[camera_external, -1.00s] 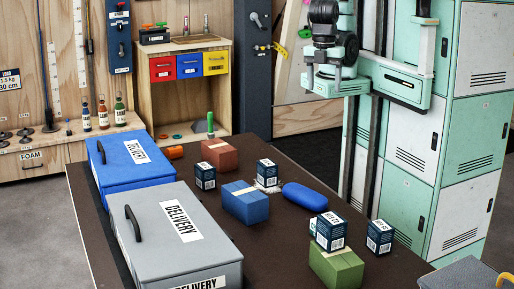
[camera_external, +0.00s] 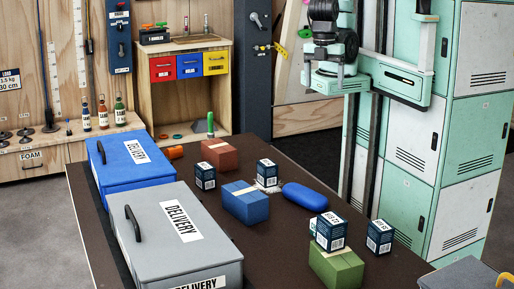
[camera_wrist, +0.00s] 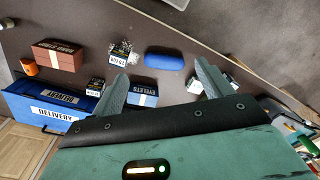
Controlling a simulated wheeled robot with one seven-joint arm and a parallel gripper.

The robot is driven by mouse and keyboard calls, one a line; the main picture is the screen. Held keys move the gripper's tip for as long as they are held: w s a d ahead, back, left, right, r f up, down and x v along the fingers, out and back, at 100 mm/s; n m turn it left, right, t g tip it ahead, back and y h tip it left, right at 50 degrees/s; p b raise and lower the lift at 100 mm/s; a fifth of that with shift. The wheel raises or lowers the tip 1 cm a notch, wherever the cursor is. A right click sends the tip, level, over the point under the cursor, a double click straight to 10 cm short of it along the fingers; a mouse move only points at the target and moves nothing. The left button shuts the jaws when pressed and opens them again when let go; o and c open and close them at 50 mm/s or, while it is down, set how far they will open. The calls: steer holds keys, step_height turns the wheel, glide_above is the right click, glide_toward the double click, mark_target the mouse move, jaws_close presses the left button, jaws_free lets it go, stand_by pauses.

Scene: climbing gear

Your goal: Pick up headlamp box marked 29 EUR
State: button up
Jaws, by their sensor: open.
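Several small dark blue boxes with white labels stand on the dark table. One (camera_external: 205,177) is beside the blue delivery case, and one (camera_external: 267,173) is near the blue oval case. Another (camera_external: 331,232) rests on the green box, and one (camera_external: 380,237) stands to its right. In the wrist view, two show at left (camera_wrist: 120,50) and (camera_wrist: 95,84).
The blue oval case (camera_external: 304,196), a blue carton (camera_external: 245,203), a red carton (camera_external: 219,155) and the green box (camera_external: 336,267) stand among the small boxes. Blue (camera_external: 118,176) and grey (camera_external: 165,245) delivery cases line the table's left side. The table (camera_external: 270,260) is bare at front centre.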

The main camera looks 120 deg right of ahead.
steer(key=d+f+n+t+h+b, duration=0.2)
steer(key=d+f+n+h, duration=0.6)
steer(key=d+f+h, duration=0.45)
steer(key=n+t+y+b, duration=0.1)
steer(key=n+t+y, duration=1)
steer(key=n+t, duration=0.6)
glide_toward(260, 165)
steer(key=w, duration=0.1)
steer(key=w+r+n, duration=0.1)
steer(key=shift+w+d+r+g, duration=0.2)
steer(key=shift+w+d+g, duration=0.1)
steer(key=shift+g, duration=0.1)
steer(key=shift+a+f+n+y, duration=0.15)
steer(key=shift+n+y, duration=0.3)
steer(key=shift+n, duration=0.45)
steer(key=shift+w+f+n, duration=0.15)
steer(key=shift+n, duration=0.15)
steer(key=w+p, duration=0.1)
steer(key=w, duration=0.6)
steer(key=shift+w+p, duration=0.2)
steer(key=shift+p, duration=0.1)
steer(key=c, duration=1.1)
